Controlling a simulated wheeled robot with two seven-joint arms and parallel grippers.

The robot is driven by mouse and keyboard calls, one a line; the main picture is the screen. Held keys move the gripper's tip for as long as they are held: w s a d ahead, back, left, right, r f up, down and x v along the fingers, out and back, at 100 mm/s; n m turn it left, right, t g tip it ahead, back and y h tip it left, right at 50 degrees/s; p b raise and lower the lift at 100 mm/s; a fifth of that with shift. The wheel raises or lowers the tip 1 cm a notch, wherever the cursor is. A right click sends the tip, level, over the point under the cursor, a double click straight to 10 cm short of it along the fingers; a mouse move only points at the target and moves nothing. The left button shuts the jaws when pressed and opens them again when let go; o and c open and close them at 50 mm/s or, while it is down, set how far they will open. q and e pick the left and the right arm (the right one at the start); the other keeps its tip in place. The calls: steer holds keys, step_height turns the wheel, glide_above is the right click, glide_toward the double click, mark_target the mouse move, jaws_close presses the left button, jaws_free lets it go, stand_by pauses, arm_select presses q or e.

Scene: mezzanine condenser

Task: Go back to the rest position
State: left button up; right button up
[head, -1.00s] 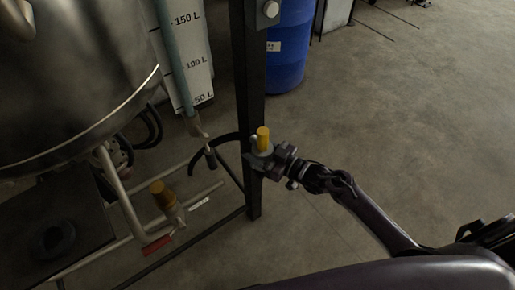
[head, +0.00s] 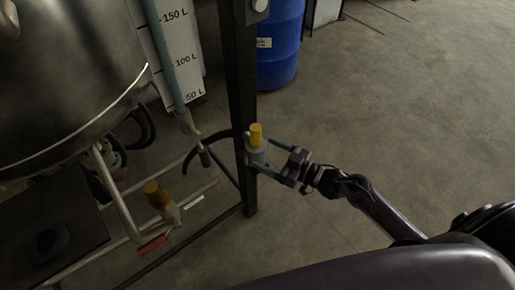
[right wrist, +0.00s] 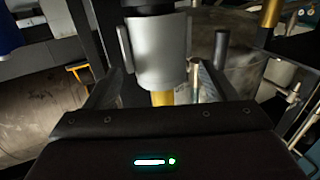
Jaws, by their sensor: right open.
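My right gripper (head: 261,152) is open beside the black post, with its two fingers spread on either side of a grey fitting with a yellow top (head: 256,135). In the right wrist view the fitting's grey body (right wrist: 158,52) stands between the open fingers (right wrist: 158,75), with gaps at its sides. A bit of yellow shows below it. I cannot tell whether either finger touches it. My left gripper is not in view.
The black upright post (head: 240,80) stands right behind the fitting. A steel vessel (head: 65,75) and a second yellow-capped part (head: 155,193) with a red handle (head: 152,241) are at left. A blue drum (head: 280,45) stands behind. The floor (head: 400,110) at right is clear.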

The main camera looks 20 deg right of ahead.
steer(key=shift+s+d, duration=0.5)
steer(key=shift+s, duration=0.05)
steer(key=s+d+f+m+g+h+p, duration=0.1)
steer(key=s+d+f+m+g+h, duration=0.2)
steer(key=f, duration=0.6)
steer(key=s+d+f+h, duration=0.1)
steer(key=s+f+h, duration=0.3)
steer(key=f, duration=0.5)
steer(key=s+d+f+m+g+h+p, duration=0.1)
steer(key=s+d+f+m+g+h, duration=0.1)
steer(key=s+f, duration=0.5)
steer(key=s+f+g+h, duration=0.1)
steer(key=s+f+g, duration=0.1)
steer(key=s+f, duration=0.2)
steer(key=s+a+f+g+h+p, duration=0.1)
steer(key=s+f+g, duration=0.2)
steer(key=s, duration=0.8)
steer(key=s+a+f+m+g+h, duration=0.1)
steer(key=s+f+g, duration=0.1)
steer(key=s+f, duration=0.5)
steer(key=shift+s+p, duration=0.3)
steer(key=shift+s, duration=0.45)
